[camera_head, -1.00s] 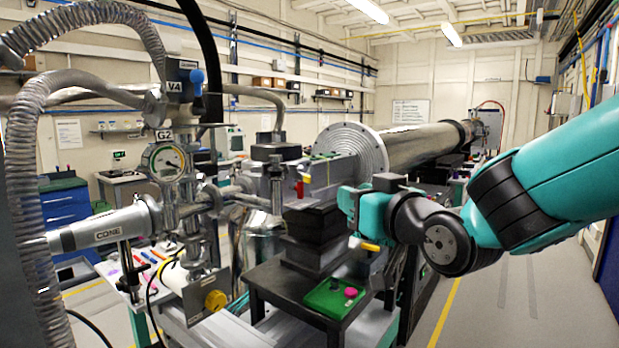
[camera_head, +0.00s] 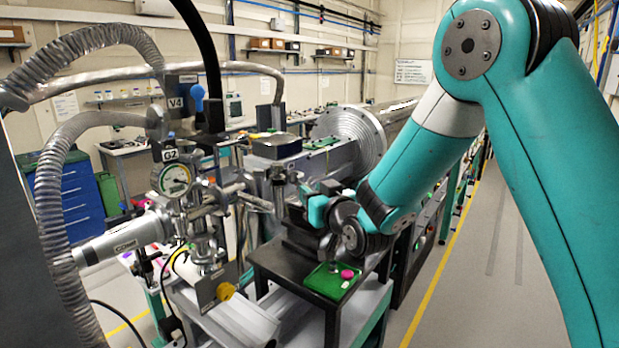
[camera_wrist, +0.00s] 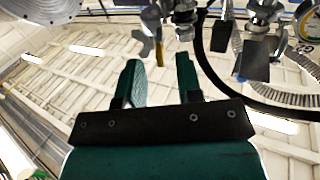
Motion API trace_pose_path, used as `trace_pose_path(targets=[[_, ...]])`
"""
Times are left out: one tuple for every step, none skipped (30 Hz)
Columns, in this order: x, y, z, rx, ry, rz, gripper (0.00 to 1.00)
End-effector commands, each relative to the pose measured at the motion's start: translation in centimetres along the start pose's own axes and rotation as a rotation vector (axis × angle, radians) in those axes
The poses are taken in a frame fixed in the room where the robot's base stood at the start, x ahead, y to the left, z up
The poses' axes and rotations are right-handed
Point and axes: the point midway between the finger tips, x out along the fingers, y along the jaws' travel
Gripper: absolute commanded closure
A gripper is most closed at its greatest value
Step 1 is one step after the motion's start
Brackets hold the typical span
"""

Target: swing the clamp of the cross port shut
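The metal vacuum cross (camera_head: 200,215) stands at centre left in the head view, with a gauge marked G2 (camera_head: 174,180) on it. A side tube runs right from it to a port end with a clamp-like fitting (camera_head: 279,188); I cannot tell there whether this clamp is open. My gripper (camera_head: 310,203) is just right of that fitting, apparently apart from it. In the wrist view my gripper (camera_wrist: 157,62) has its two teal fingers spread, with nothing between them. Metal fittings (camera_wrist: 184,18) with hanging pieces, one yellowish (camera_wrist: 158,47), show beyond the fingertips.
A black stand (camera_head: 268,262) with a green tray (camera_head: 330,281) holding a pink knob lies below my gripper. A large round flange (camera_head: 352,140) and long pipe are behind. Ribbed hoses (camera_head: 60,190) hang at left. Open floor (camera_head: 480,265) lies to the right.

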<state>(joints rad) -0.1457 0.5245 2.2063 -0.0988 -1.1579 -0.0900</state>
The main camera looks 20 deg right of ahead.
Motion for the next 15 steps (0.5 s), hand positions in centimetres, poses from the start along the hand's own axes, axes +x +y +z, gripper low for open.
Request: trace_pose_path(targets=[[0.7, 0.0, -0.2, 0.000, -0.001, 0.000, 0.67], [1.0, 0.0, -0.3, 0.000, -0.001, 0.000, 0.67], [1.4, 0.0, -0.2, 0.000, -0.001, 0.000, 0.67], [1.6, 0.0, -0.1, -0.001, -0.001, 0.000, 0.67], [1.8, 0.0, -0.1, -0.001, 0.000, 0.000, 0.67], [2.0, 0.0, -0.1, -0.001, 0.000, 0.000, 0.67], [2.1, 0.0, -0.1, -0.001, 0.000, 0.000, 0.67], [2.1, 0.0, -0.1, -0.001, 0.000, 0.000, 0.67], [2.2, 0.0, 0.0, -0.001, 0.000, 0.000, 0.67], [2.2, 0.0, 0.0, -0.001, 0.000, 0.000, 0.67], [2.2, 0.0, 0.0, -0.001, 0.000, 0.000, 0.67], [2.2, 0.0, 0.0, -0.001, 0.000, 0.000, 0.67], [2.2, 0.0, 0.0, -0.001, 0.000, 0.000, 0.67], [2.2, 0.0, 0.0, -0.001, 0.000, 0.000, 0.67], [2.2, 0.0, 0.0, -0.001, 0.000, 0.000, 0.67]])
